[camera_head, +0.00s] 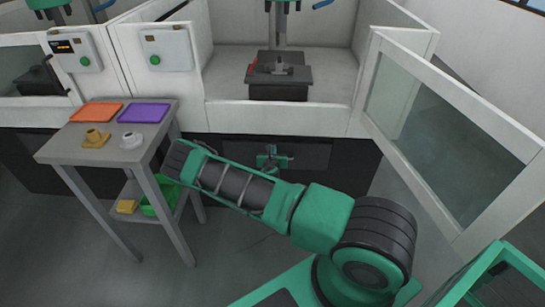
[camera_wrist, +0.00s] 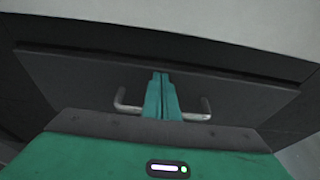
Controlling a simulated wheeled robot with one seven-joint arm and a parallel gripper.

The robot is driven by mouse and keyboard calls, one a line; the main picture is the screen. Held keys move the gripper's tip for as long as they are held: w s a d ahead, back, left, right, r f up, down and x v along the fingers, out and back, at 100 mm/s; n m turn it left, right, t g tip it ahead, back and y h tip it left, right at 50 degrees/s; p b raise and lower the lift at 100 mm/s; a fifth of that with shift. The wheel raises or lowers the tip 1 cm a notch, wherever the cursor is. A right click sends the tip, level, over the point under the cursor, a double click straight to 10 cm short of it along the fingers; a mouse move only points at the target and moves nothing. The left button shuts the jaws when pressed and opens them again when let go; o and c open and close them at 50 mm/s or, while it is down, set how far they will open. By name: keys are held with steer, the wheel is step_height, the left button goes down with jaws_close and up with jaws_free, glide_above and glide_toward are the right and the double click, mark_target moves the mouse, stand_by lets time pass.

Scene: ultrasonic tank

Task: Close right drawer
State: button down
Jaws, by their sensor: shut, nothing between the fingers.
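The dark drawer front (camera_head: 313,157) is under the white machine, in the middle of the head view. It fills much of the wrist view (camera_wrist: 80,78), its face close ahead of my gripper. A grey bar handle (camera_wrist: 207,108) shows on both sides of the fingers, and its middle is hidden behind them. My gripper (camera_wrist: 161,78) is shut and empty, its green fingers together in front of the drawer's middle. In the head view my gripper (camera_head: 271,157) is at the drawer front. I cannot tell whether the fingertips touch it, or how far the drawer stands out.
A grey table (camera_head: 62,148) with an orange tray (camera_head: 96,111), a purple tray (camera_head: 144,113) and small parts stands to the left. The white machine's door (camera_head: 455,145) swings out to the right. A green frame (camera_head: 500,270) is at the lower right.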

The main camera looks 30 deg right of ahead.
steer(key=shift+w+d+r, duration=0.15)
steer(key=shift+w+r, duration=0.15)
steer(key=shift+s, duration=0.1)
steer(key=shift+s+a+f, duration=0.2)
steer(key=shift+s, duration=0.05)
steer(key=f+v, duration=0.1)
steer(key=v, duration=1.2)
steer(key=s+d+r+m+g+h, duration=0.1)
steer(key=s+d+r+m+g, duration=0.55)
steer(key=m, duration=0.45)
steer(key=s+d+r+m+g+h, duration=0.1)
steer(key=s+d+r+m+g, duration=0.35)
steer(key=s+r+m, duration=0.45)
steer(key=s+a+r+m+y, duration=0.5)
steer(key=s+r, duration=0.5)
steer(key=s, duration=0.2)
steer(key=s+a+r+m+g+y, duration=0.1)
steer(key=s+a+r+m+y, duration=0.4)
steer(key=s, duration=0.8)
steer(key=a+r+m, duration=0.3)
steer(key=r+m, duration=0.2)
steer(key=r, duration=0.1)
steer(key=shift+a+r, duration=0.2)
steer(key=shift+a, duration=0.1)
